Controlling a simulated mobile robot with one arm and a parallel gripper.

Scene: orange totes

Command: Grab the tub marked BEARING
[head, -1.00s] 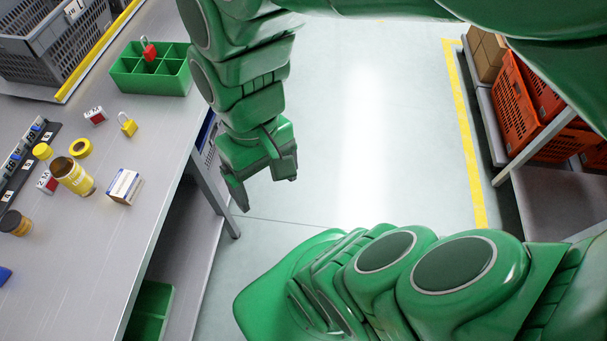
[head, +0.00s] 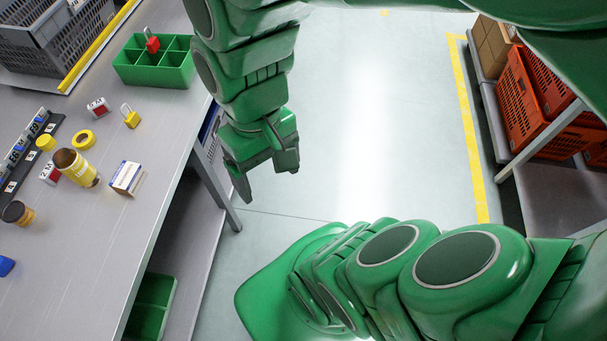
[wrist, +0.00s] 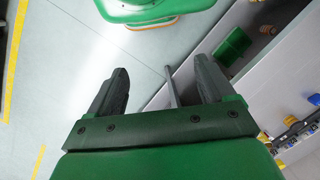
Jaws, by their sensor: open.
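No BEARING lettering is readable in these frames. My gripper (head: 266,178) hangs over the floor, to the right of the bench edge and apart from these containers. In the wrist view my gripper (wrist: 162,78) has its two fingers spread, with nothing between them.
The bench also holds a green divided tray (head: 153,76) with a red padlock (head: 152,44), a yellow padlock (head: 130,117), a yellow tape ring (head: 84,139), a small box (head: 126,177) and a grey crate (head: 60,50). Orange totes (head: 530,105) stand right. The floor between is clear.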

